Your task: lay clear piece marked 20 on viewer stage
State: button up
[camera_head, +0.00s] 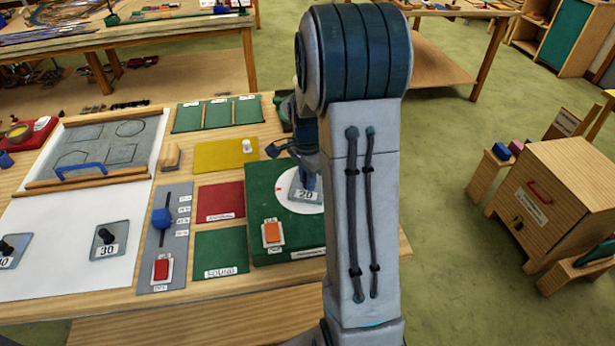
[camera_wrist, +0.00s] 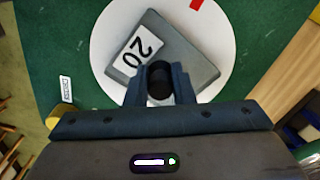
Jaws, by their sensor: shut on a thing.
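The clear piece marked 20 (camera_head: 304,191) is a greyish pane with a white number label and a dark knob. In the wrist view the piece (camera_wrist: 185,60) lies over the white round stage (camera_wrist: 115,40), turned at an angle, within or near its edge. My gripper (camera_wrist: 160,85) is shut on the dark knob of the piece. In the head view the stage (camera_head: 284,205) is a white disc on a green viewer box (camera_head: 265,175). My arm hides the right part of the stage there. I cannot tell whether the piece touches the stage.
An orange button (camera_head: 272,233) sits at the front of the viewer. Left are a red mat (camera_head: 220,202), a green mat (camera_head: 221,252), a yellow mat (camera_head: 215,155) and a grey slider panel (camera_head: 177,215). Another piece marked 30 (camera_head: 110,239) lies on white paper (camera_head: 60,270).

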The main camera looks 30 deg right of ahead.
jog(key=shift+f, duration=0.2)
jog(key=o, duration=0.8)
jog(key=shift+o, duration=0.2)
jog(key=shift+r, duration=0.15)
notch_tip(320, 180, up, 11)
jog(key=b, duration=0.1)
jog(key=s+a+r+n+t, duration=0.1)
jog(key=s+a+n, duration=0.5)
jog(key=s+n, duration=0.2)
jog(key=s+a+r+n+t, duration=0.1)
jog(key=s+a+n+t, duration=0.1)
jog(key=s+a+n, duration=0.5)
jog(key=s+n, duration=0.2)
jog(key=s, duration=0.2)
jog(key=shift+a+r+t, duration=0.15)
jog(key=shift+r+t, duration=0.1)
jog(key=shift+t, duration=0.05)
